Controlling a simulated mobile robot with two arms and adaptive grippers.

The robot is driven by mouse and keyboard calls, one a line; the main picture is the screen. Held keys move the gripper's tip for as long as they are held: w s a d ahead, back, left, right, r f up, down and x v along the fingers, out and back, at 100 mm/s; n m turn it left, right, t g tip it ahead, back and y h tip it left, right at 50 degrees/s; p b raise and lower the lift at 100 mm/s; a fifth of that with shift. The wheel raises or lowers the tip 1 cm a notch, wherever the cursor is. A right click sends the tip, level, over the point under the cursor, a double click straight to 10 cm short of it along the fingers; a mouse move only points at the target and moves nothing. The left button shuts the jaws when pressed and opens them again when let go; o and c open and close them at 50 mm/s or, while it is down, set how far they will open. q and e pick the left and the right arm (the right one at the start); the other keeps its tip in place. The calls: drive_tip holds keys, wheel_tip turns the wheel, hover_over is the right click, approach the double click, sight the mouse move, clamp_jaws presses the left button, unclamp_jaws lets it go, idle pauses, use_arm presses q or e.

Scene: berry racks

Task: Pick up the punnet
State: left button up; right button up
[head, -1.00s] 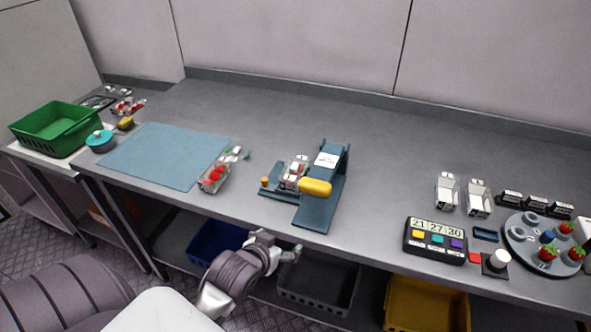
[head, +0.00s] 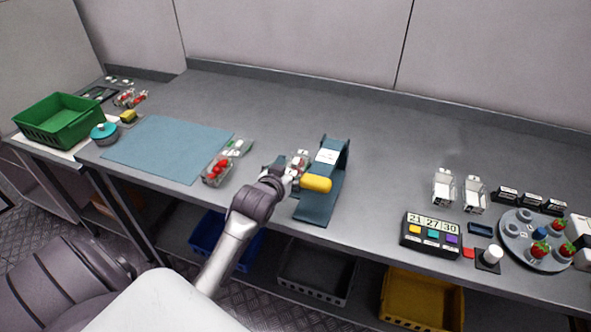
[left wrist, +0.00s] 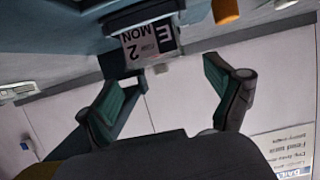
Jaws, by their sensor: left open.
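A white label (left wrist: 150,41) reading "2 MON" shows beyond the fingers. Another punnet of red berries (head: 215,171) stands by the right edge of the blue mat (head: 150,150). My right gripper is not seen.
A yellow cylinder (head: 316,183) is on the stand, close right of my gripper. A green crate (head: 60,125) is at the far left. The back middle is clear.

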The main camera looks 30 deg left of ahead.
sight(294, 166)
use_arm(q)
drive_tip(key=x, duration=0.5)
drive_tip(key=shift+w, duration=0.25)
drive_tip(key=shift+r, duration=0.1)
drive_tip(key=shift+s, duration=0.1)
drive_tip(key=shift+c, duration=0.4)
drive_tip(key=c, duration=1.2)
drive_tip(key=shift+c, duration=0.2)
